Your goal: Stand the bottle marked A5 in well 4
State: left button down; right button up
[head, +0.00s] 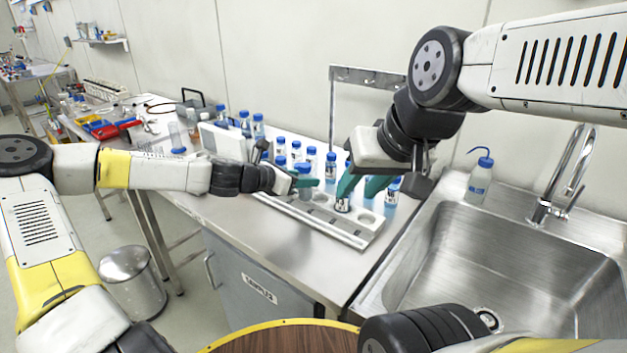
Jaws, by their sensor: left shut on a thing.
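A steel rack (352,239) with round wells lies along the front of the bench. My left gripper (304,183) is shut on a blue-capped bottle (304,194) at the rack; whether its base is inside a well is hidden. My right gripper (362,186) reaches down from above with its teal fingers spread apart. A bottle (343,203) stands in the rack just below its left finger; I cannot tell if they touch. An empty well (365,218) shows at the rack's right end. The bottle marks and well numbers are too small to read, so I cannot tell which is A5.
Several blue-capped bottles (331,165) stand close behind the rack, some near both grippers. A steel sink (480,262) with a tap (565,185) and a wash bottle (480,180) is on the right. The bench front (285,255) is clear.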

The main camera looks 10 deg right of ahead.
pick_arm(q)
jog(key=shift+w+d+f, duration=0.4)
jog(key=shift+d+f, duration=0.3)
jog(key=shift+d, duration=0.1)
jog(key=shift+w+d+f, duration=0.35)
jog(key=shift+d+f, duration=0.3)
jog(key=shift+d, duration=0.2)
jog(key=shift+w+d+f, duration=0.4)
jog(key=shift+d+f, duration=0.3)
jog(key=shift+d, duration=0.1)
jog(key=c, duration=0.9)
grip_release()
